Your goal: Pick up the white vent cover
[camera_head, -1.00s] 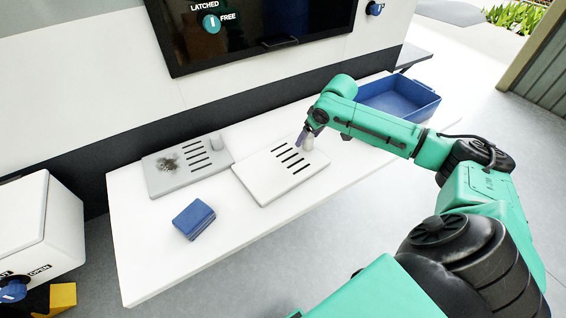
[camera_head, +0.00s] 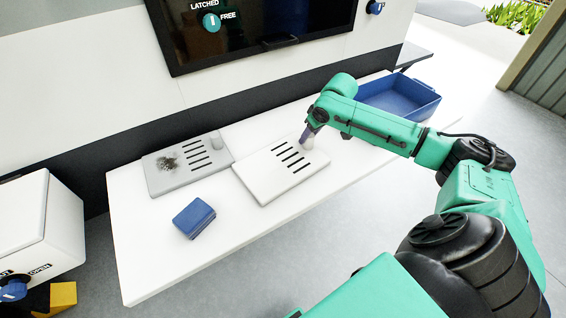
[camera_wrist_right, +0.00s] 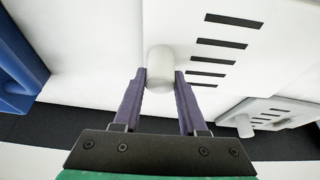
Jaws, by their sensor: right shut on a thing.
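The white vent cover (camera_head: 272,180) lies flat on the white table, with several dark slots and a round white knob near its right end. The knob (camera_wrist_right: 160,66) shows between the fingers in the right wrist view, where the cover (camera_wrist_right: 200,15) is also seen. My right gripper (camera_head: 306,138) is at the cover's right end, with its purple fingers (camera_wrist_right: 160,80) shut on the knob. A grey vent cover (camera_head: 188,166) with a dark dirty patch lies to the left on the table. My left gripper is not in view.
A blue tray (camera_head: 402,112) stands at the table's right end. A blue block (camera_head: 194,218), perhaps a folded cloth, lies at the front left. A white box (camera_head: 40,225) stands left of the table (camera_head: 150,262). A dark-framed panel hangs behind.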

